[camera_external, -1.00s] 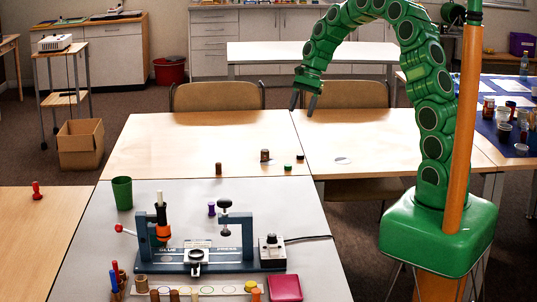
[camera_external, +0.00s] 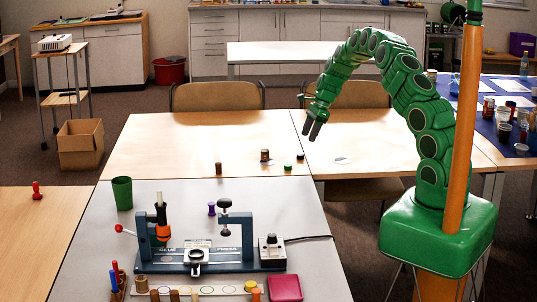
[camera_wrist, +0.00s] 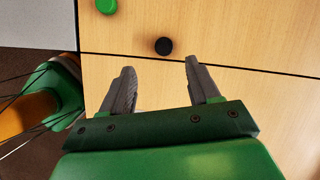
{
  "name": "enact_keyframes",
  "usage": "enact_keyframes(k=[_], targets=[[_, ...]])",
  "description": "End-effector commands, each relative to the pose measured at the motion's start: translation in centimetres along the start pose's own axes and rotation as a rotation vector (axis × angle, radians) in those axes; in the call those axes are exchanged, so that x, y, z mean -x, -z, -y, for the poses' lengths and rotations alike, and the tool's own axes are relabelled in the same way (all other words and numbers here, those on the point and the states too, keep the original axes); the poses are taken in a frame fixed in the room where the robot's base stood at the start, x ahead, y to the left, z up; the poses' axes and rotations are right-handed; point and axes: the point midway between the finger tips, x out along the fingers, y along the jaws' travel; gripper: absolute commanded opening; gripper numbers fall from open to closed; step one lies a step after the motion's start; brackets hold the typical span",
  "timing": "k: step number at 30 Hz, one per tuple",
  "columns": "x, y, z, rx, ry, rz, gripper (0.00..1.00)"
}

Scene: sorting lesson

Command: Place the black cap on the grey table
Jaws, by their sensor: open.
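The black cap (camera_external: 300,156) stands on the light wooden table (camera_external: 180,140), close to the seam between two tabletops. In the wrist view the black cap (camera_wrist: 164,46) lies just beyond my fingertips, between their lines and apart from them. My gripper (camera_external: 312,130) is open and empty, above the wooden table and pointing down; it also shows in the wrist view (camera_wrist: 160,66). The grey table (camera_external: 85,262) is in front of the wooden one, and a corner of it shows in the wrist view (camera_wrist: 35,25).
A green cap (camera_external: 288,167) sits near the black cap. Brown pieces (camera_external: 265,155) stand further left. On the grey table are a glue press (camera_external: 215,262), a green cup (camera_external: 122,193), a purple piece (camera_external: 211,208) and a red box (camera_external: 285,288). The grey table's right far part is clear.

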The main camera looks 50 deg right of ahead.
Motion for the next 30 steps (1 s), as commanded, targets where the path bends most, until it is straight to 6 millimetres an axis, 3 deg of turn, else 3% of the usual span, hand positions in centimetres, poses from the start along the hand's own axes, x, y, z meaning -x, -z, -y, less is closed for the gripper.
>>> enact_keyframes(k=[4, 17, 27, 30], targets=[[-0.7, 0.8, 0.4, -0.025, 0.004, -0.003, 0.61], [-3.8, 0.5, 0.5, -0.024, 0.006, -0.003, 0.61], [-7.8, 0.2, 0.5, -0.025, 0.002, -0.003, 0.61], [-8.3, 0.2, 0.5, -0.025, 0.003, -0.003, 0.61]])
